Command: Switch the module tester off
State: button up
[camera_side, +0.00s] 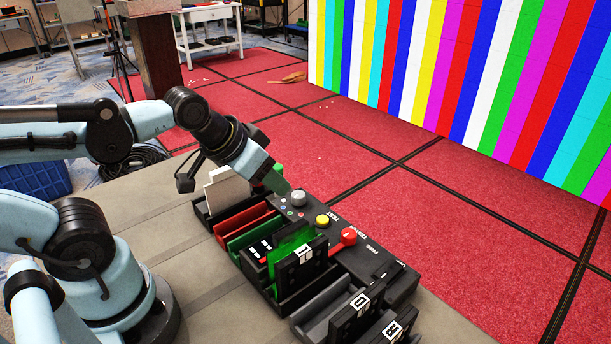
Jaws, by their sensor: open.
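The module tester (372,262) is a black box on the table, with white lettering too small to read fully. Its top carries a grey round knob (298,198), a yellow button (322,220) and a red switch (347,236). A green board stands at the tester's near side, by a black holder marked T (303,262). My gripper (279,185) is open and tilted down at the tester's far end, close to the grey knob. Whether it touches anything is hard to tell. The fingers are small and partly hidden.
More marked holders (345,318) stand at the front. A bright striped video wall (480,80) rises beyond the red floor (350,130).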

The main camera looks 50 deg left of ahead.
grip_shut()
dwell(1.6)
